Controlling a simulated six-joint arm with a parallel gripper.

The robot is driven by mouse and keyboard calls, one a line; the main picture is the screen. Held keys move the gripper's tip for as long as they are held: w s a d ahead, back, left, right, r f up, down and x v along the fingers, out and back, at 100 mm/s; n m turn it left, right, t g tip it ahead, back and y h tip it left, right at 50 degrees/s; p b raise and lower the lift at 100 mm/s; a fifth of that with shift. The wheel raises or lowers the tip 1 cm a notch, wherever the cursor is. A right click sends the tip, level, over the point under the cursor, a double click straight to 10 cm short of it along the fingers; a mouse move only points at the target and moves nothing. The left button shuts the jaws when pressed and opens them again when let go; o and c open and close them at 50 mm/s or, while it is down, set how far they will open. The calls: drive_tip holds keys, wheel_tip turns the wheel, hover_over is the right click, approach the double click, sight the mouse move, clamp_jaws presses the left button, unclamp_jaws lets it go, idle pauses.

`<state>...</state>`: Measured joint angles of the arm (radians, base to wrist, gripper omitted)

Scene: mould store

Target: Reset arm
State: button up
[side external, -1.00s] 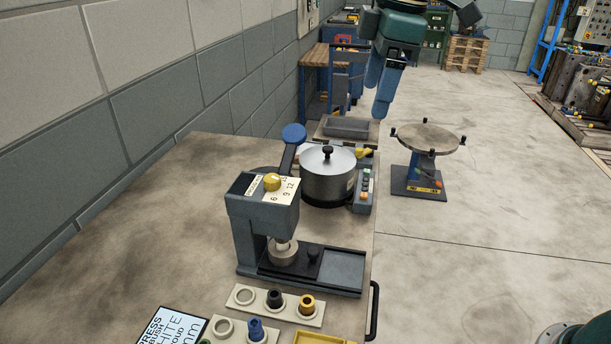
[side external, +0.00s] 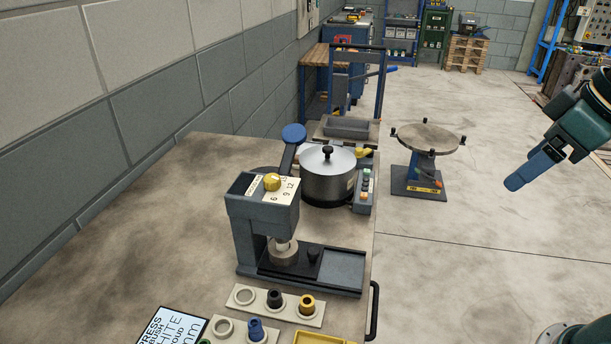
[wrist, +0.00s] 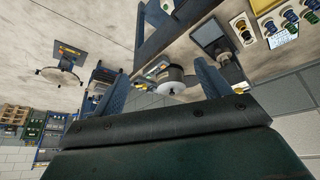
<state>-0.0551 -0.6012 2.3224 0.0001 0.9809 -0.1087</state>
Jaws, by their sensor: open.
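My gripper (side external: 530,171) is at the right of the side view, raised in free air over the bare floor, well away from the workbench. Its blue fingers point down and to the left. In the wrist view my gripper (wrist: 163,82) shows two blue fingers set wide apart, with nothing held between them. The lidded metal pot (wrist: 172,82) appears beyond the fingers, at a distance. In the side view the pot (side external: 328,174) stands on the bench behind the grey press (side external: 262,215), with its lid on.
The workbench (side external: 150,230) carries bush holders (side external: 290,309), a sign card (side external: 165,328) and a yellow tray (side external: 318,338). A round turntable stand (side external: 428,140) is on the floor between bench and gripper. A pallet stack (side external: 466,54) stands far back. The floor (side external: 480,250) is largely clear.

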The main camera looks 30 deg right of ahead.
drive_tip(key=shift+m+t, duration=0.3)
drive_tip(key=shift+m, duration=0.6)
drive_tip(key=s+f, duration=0.1)
drive_tip(key=s, duration=0.1)
drive_tip(key=s+d+f, duration=0.1)
drive_tip(key=f, duration=0.1)
drive_tip(key=shift+s+d+f, duration=0.1)
drive_tip(key=shift+s+f, duration=0.15)
drive_tip(key=shift+s, duration=0.1)
